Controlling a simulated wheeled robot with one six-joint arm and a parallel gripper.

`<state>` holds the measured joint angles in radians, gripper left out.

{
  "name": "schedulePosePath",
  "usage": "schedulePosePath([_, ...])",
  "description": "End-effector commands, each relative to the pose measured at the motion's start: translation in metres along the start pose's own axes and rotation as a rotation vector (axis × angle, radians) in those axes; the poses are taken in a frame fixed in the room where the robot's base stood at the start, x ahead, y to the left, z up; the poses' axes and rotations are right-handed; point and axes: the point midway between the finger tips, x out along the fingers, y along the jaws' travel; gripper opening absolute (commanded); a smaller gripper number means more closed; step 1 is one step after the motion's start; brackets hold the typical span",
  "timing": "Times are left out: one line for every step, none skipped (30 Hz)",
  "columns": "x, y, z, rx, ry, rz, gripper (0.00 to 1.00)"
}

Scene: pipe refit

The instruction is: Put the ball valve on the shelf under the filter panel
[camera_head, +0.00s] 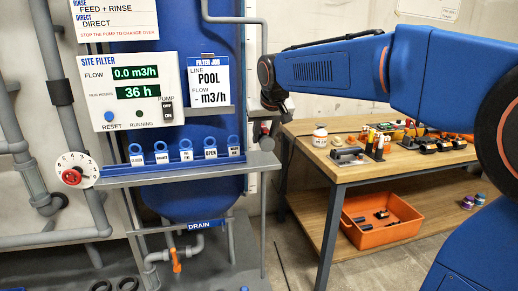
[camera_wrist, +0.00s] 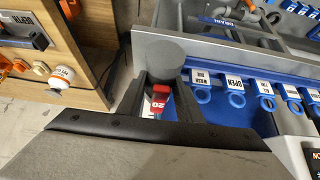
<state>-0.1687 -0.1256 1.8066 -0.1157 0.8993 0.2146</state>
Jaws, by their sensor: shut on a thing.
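The ball valve (camera_wrist: 180,60) has a grey round body and a red handle marked 20. My gripper (camera_wrist: 160,85) is shut on it, a finger on each side. In the head view my gripper (camera_head: 268,122) hangs at the right end of the grey shelf (camera_head: 255,164), with the valve (camera_head: 265,141) low at that end. The shelf is under the filter panel (camera_head: 130,90). In the wrist view the valve overlaps the shelf (camera_wrist: 215,58). I cannot tell whether it touches the shelf.
A narrow ledge and a "FILTER JOB" card (camera_head: 208,80) are above. A wooden bench (camera_head: 320,150) with parts stands right, with an orange bin (camera_head: 385,235) on its lower board.

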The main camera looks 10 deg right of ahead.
Motion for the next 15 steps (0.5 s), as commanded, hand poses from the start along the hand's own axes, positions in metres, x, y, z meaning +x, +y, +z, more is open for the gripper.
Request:
schedulePosePath([0.006, 0.000, -0.009, 0.001, -0.001, 0.000, 0.08])
schedulePosePath([0.009, 0.000, -0.013, 0.001, -0.001, 0.000, 0.08])
schedulePosePath([0.012, 0.000, -0.018, 0.001, -0.001, 0.000, 0.08])
schedulePosePath([0.014, 0.000, -0.022, 0.001, -0.001, 0.000, 0.08])
schedulePosePath([0.016, 0.000, -0.025, 0.001, 0.000, 0.000, 0.08])
schedulePosePath([0.019, 0.001, -0.029, 0.001, -0.001, 0.001, 0.08])
schedulePosePath([0.021, 0.001, -0.032, 0.001, -0.001, 0.001, 0.08])
schedulePosePath([0.023, 0.001, -0.036, 0.002, 0.000, 0.001, 0.08])
schedulePosePath([0.025, 0.001, -0.039, 0.002, 0.000, 0.001, 0.08])
schedulePosePath([0.027, 0.001, -0.042, 0.001, 0.000, 0.001, 0.08])
schedulePosePath([0.029, 0.001, -0.045, 0.001, 0.000, 0.001, 0.08])
schedulePosePath([0.032, 0.000, -0.048, 0.001, -0.001, 0.001, 0.08])
schedulePosePath([0.033, 0.000, -0.051, 0.001, 0.000, 0.001, 0.08])
schedulePosePath([0.036, 0.000, -0.048, 0.001, -0.001, 0.001, 0.08])
schedulePosePath([0.040, 0.000, -0.044, 0.000, -0.002, 0.001, 0.08])
